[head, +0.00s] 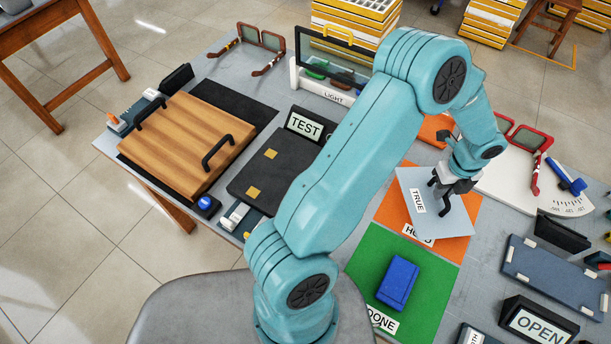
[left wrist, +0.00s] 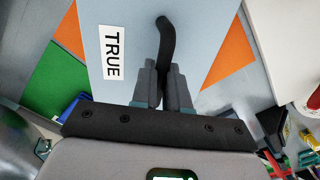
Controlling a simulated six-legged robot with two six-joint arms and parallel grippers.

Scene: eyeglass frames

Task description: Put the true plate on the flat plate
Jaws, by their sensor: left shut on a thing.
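The true plate (head: 420,192) is a thin pale grey-blue sheet with a white TRUE label and a dark curved handle. It shows over the orange HOLD mat in the head view. My left gripper (head: 455,186) is shut on its handle. The left wrist view shows the plate (left wrist: 205,60) below the fingers (left wrist: 163,85), which close on the handle. I cannot tell how far the plate is above the mat. No label reading FLAT shows; a dark blue-grey plate with pale corner pads (head: 556,275) lies at the right. My right gripper is not in view.
A green DONE mat (head: 422,308) bears a blue case (head: 398,282). The orange mat (head: 455,246) lies behind it. Red glasses (head: 528,137) stand on a white scale board at right. An OPEN sign (head: 540,323) stands in front. A wooden board (head: 185,140) is at left.

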